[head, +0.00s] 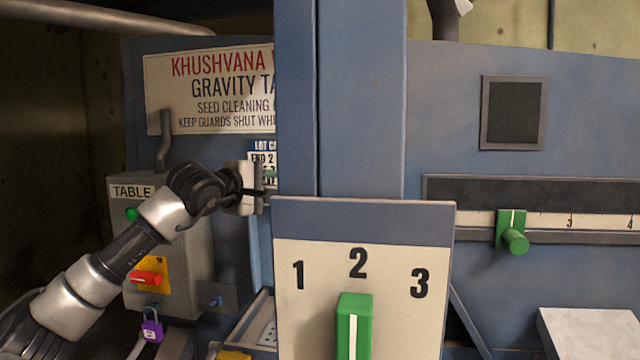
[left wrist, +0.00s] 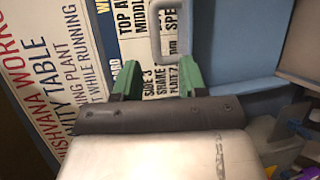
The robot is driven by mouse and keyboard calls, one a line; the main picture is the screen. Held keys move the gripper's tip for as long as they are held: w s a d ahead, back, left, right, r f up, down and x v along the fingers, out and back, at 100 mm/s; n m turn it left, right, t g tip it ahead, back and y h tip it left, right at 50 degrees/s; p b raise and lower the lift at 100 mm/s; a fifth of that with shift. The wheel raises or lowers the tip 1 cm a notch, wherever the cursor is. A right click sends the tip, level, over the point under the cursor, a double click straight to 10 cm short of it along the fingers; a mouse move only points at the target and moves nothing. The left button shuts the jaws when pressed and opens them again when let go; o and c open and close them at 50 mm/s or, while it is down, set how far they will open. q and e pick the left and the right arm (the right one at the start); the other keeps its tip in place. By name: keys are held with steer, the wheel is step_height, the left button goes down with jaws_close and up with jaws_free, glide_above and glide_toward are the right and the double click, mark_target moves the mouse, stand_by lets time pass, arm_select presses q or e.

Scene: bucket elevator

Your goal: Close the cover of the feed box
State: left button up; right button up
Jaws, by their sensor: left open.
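My left gripper (head: 262,190) is in front of the lot card (head: 262,150), beside the blue post, and the post partly hides the card. In the left wrist view its two green-padded fingers (left wrist: 158,82) are apart with nothing held between them. A grey looped handle (left wrist: 183,55) shows just beyond the fingers, in front of the printed card. I cannot tell whether this handle belongs to the feed box cover. No feed box or cover can be clearly made out in either view. My right gripper is not in view.
A blue post (head: 362,100) and a white dial panel (head: 400,320) with a green knob (head: 354,325) stand close to the gripper's right. A grey TABLE control box (head: 190,250) stands behind my left arm. A slider scale with a green knob (head: 512,230) is farther right.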

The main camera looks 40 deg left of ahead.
mark_target(293, 184)
arm_select(q)
steer(key=w+p, duration=0.1)
steer(key=w, duration=0.1)
steer(key=w+p, duration=0.2)
steer(key=w, duration=0.1)
steer(key=w+a+p, duration=0.1)
steer(key=w+p, duration=0.1)
steer(key=w, duration=0.1)
steer(key=shift+w+f, duration=0.2)
steer(key=shift+f, duration=0.05)
steer(key=shift+w+p, duration=0.1)
steer(key=shift+p, duration=0.25)
steer(key=shift+w+f, duration=0.1)
steer(key=shift+a, duration=0.1)
jaws_close()
